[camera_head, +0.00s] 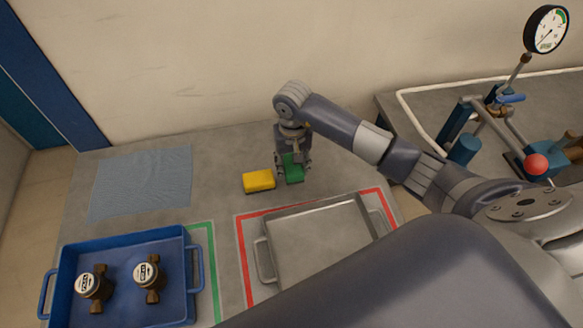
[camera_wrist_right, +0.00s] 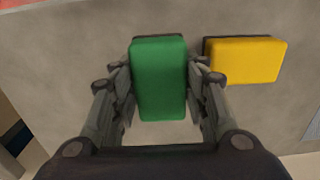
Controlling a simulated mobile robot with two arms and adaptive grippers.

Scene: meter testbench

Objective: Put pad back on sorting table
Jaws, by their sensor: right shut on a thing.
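A green pad (camera_head: 293,169) is between the fingers of my right gripper (camera_head: 293,172), which is shut on it. In the right wrist view the green pad (camera_wrist_right: 159,78) stands between both fingers of the gripper (camera_wrist_right: 160,95). The pad is at or just above the grey sorting table (camera_head: 225,150); I cannot tell whether it touches. A yellow pad (camera_head: 259,181) lies on the table just left of the green one, and it also shows in the right wrist view (camera_wrist_right: 245,59) at the right. My left gripper is not in view.
A metal tray (camera_head: 320,240) sits inside a red outline in front of the pads. A blue tray (camera_head: 175,300) with two meters stands front left by a green outline. A blue cloth (camera_head: 142,182) lies back left. A gauge rig (camera_head: 500,105) stands on the right bench.

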